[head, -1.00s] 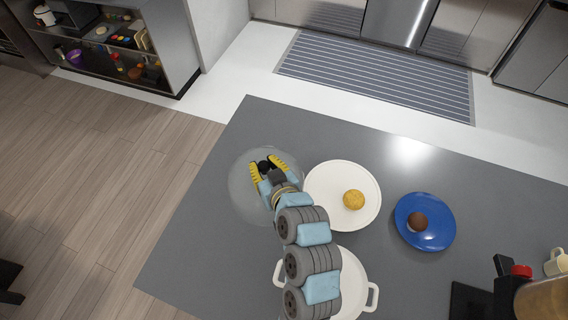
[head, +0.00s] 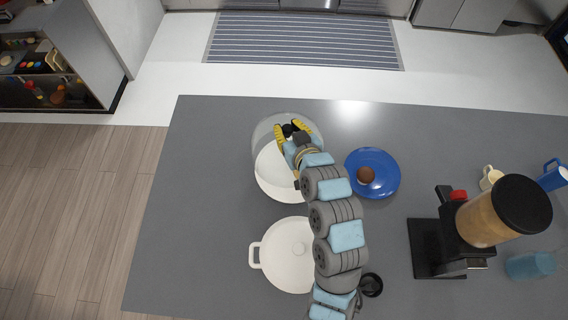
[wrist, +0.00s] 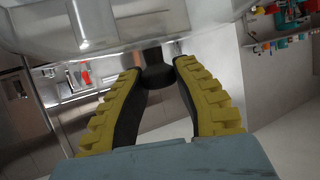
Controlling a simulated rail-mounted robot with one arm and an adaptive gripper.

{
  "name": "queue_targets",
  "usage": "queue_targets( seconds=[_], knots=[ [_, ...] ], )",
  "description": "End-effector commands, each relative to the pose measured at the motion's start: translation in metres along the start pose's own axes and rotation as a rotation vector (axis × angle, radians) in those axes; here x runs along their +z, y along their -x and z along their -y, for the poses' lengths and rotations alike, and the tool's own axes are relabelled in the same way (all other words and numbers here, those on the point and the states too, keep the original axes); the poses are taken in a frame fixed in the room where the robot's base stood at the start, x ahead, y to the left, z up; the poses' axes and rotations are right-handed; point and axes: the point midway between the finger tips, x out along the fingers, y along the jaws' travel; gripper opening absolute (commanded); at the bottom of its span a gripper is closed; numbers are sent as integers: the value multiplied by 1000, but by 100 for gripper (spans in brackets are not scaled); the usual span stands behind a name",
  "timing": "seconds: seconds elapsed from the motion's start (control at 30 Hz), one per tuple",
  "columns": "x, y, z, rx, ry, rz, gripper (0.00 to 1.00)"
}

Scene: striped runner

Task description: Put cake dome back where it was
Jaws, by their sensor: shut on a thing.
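The clear glass cake dome (head: 262,137) has a black knob (wrist: 157,72). My gripper (head: 289,130) is closed on that knob with its yellow-padded fingers, seen in both views. In the head view the dome overlaps the far part of the white plate (head: 272,182); I cannot tell its height above it. In the wrist view the clear dome (wrist: 120,22) fills the top. The yellow cake is not visible now, with my gripper and arm covering part of the plate.
A lidded white pot (head: 285,262) is nearer. A coffee maker (head: 435,245), a large jar (head: 490,215) and mugs (head: 491,177) are at right. The counter's left side is clear.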

Motion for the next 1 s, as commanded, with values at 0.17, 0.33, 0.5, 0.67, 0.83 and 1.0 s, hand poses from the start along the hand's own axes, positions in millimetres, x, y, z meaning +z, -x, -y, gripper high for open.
queue_targets(
  seconds=[0.17, 0.33, 0.5, 0.67, 0.83, 1.0],
  knots=[
    [3, 2, -16, 29, -12, 2, 0],
    [22, -5, -17, 30, -15, 3, 0],
    [40, -13, -16, 29, -12, 0, 0],
    [54, -18, -16, 28, -14, 5, 0],
    [71, -25, -15, 27, -13, 2, 0],
    [73, -27, -16, 29, -11, -1, 0]
  ],
)
